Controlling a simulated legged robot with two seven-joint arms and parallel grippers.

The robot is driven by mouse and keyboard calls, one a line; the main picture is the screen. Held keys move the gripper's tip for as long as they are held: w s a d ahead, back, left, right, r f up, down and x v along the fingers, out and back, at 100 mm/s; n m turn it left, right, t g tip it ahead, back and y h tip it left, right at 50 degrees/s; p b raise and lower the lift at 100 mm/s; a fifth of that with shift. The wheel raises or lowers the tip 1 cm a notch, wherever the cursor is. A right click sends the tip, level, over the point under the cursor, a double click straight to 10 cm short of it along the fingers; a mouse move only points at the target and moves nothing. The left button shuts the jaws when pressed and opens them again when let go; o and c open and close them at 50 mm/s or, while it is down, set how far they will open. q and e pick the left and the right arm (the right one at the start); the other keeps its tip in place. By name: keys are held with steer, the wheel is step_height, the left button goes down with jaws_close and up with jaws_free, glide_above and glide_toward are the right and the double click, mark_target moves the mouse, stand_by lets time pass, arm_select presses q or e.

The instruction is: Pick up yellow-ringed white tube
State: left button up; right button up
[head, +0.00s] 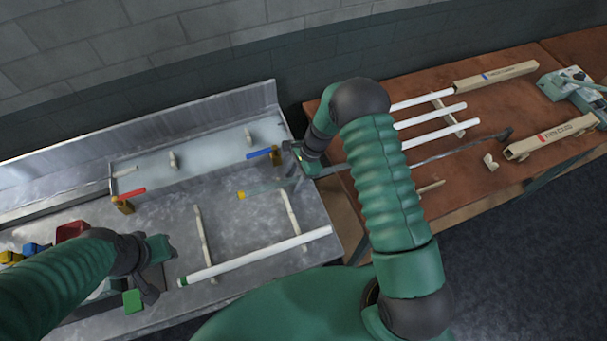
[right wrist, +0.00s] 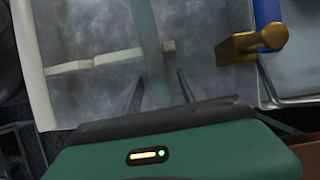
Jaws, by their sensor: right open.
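A pale grey-green tube (head: 268,188) with a yellow end (head: 241,195) lies in the metal sink area in the head view. It looks dull rather than bright white.
Pale support bars (head: 202,232) stand on the metal surface. White tubes (head: 430,115) lie on the brown table (head: 485,185) at right. Coloured bins (head: 70,231) are at left.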

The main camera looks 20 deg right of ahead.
mark_target(294, 179)
steer(key=shift+a+f, duration=0.1)
steer(key=shift+f, duration=0.1)
jaws_close()
stand_by(0.3)
step_height(294, 179, up, 9)
steer(key=shift+r+b, duration=0.1)
steer(key=shift+b, duration=1)
steer(key=shift+r, duration=0.4)
steer(key=shift+a, duration=0.15)
